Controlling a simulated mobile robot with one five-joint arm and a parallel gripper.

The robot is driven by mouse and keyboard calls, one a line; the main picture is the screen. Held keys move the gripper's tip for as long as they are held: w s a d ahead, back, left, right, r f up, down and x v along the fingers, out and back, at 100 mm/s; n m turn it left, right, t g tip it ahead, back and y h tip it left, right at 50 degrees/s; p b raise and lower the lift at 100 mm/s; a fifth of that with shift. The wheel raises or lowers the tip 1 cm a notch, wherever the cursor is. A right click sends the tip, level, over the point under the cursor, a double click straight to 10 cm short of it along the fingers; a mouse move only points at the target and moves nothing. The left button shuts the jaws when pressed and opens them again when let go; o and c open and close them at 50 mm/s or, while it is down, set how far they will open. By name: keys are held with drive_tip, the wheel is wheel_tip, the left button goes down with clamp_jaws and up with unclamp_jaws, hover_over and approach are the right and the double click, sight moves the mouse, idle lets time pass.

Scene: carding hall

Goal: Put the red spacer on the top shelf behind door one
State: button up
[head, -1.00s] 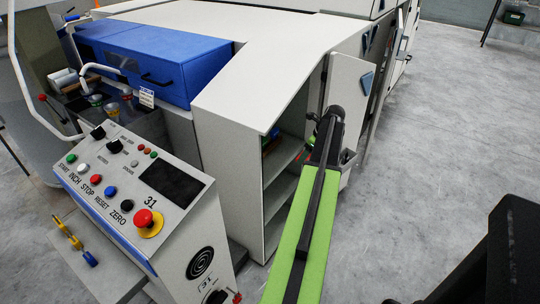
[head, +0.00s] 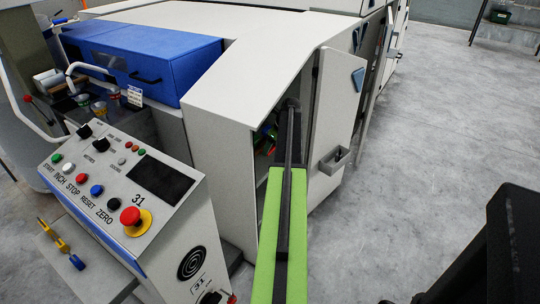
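The cabinet door (head: 337,115) stands open on the right of a cabinet with shelves inside. My green arm reaches up into the opening, and my gripper (head: 291,104) is at its far end, in the upper part of the cabinet. The arm hides the fingers and most of the interior, so I cannot tell whether the gripper holds anything. Small red, green and blue items (head: 266,135) show just left of the arm, at about the top shelf's height. I cannot tell whether one of them is the red spacer.
A control panel (head: 120,185) with buttons and a red emergency stop (head: 131,216) stands left of my arm. The cabinet's side wall (head: 220,150) and the door's handle box (head: 334,160) flank the arm closely.

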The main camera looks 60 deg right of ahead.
sight(272, 149)
wheel_tip(272, 149, down, 4)
drive_tip(key=b, duration=0.3)
drive_tip(key=shift+r, duration=0.2)
drive_tip(key=shift+w+f, duration=0.2)
drive_tip(key=shift+f, duration=0.05)
drive_tip(key=shift+r, duration=0.25)
drive_tip(key=shift+f, duration=0.25)
drive_tip(key=o, duration=1.4)
drive_tip(key=shift+r, duration=0.1)
